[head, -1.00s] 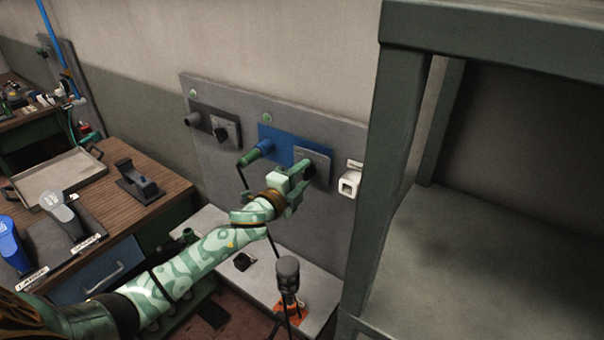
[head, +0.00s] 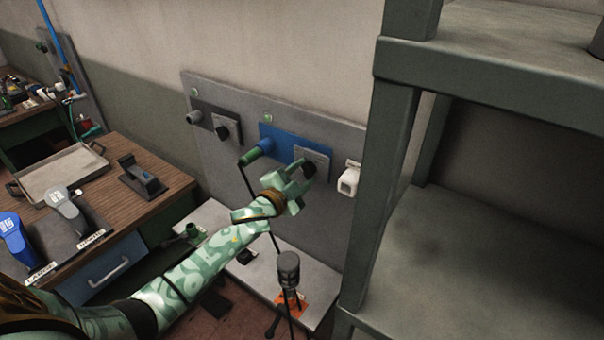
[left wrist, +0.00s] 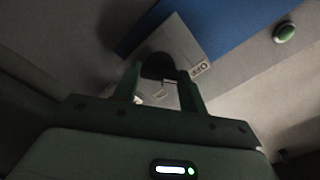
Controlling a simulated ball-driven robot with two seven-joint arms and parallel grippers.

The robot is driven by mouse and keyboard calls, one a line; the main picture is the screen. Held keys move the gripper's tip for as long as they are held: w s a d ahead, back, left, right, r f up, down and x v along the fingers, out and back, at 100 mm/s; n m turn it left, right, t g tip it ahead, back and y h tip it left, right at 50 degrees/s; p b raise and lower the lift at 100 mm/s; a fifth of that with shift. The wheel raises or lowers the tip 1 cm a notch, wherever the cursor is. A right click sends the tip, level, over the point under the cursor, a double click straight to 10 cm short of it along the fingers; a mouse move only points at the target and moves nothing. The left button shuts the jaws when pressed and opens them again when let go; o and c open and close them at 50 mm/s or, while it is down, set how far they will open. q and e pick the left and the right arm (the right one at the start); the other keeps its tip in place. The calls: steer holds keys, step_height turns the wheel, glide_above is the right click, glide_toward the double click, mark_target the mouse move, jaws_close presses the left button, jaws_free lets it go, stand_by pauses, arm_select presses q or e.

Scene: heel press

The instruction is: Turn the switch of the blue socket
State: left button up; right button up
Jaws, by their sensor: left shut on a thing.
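The blue socket (head: 281,142) is a blue panel on the grey wall board, with a green plug (head: 255,153) and cable at its left end. Its switch is a black round knob (head: 309,171) on a grey square plate (head: 317,157) at the right end. My left gripper (head: 304,178) is at this plate, shut on the knob. In the left wrist view the knob (left wrist: 158,64) sits between the two fingers, partly hidden by them. A small label (left wrist: 200,68) is on the plate beside it. My right gripper is in neither view.
A dark socket (head: 214,121) with its own knob is left of the blue one. A white box (head: 349,180) hangs close on the right, and a large green-grey shelf frame (head: 385,170) stands beyond it.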

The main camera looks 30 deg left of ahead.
arm_select(q)
steer(key=shift+f, duration=0.1)
steer(key=o, duration=1)
steer(key=s, duration=0.5)
steer(key=s+a+b, duration=0.1)
steer(key=s, duration=0.5)
steer(key=s+a, duration=0.1)
steer(key=s, duration=0.4)
steer(key=shift+s+a, duration=0.15)
steer(key=shift+a, duration=0.05)
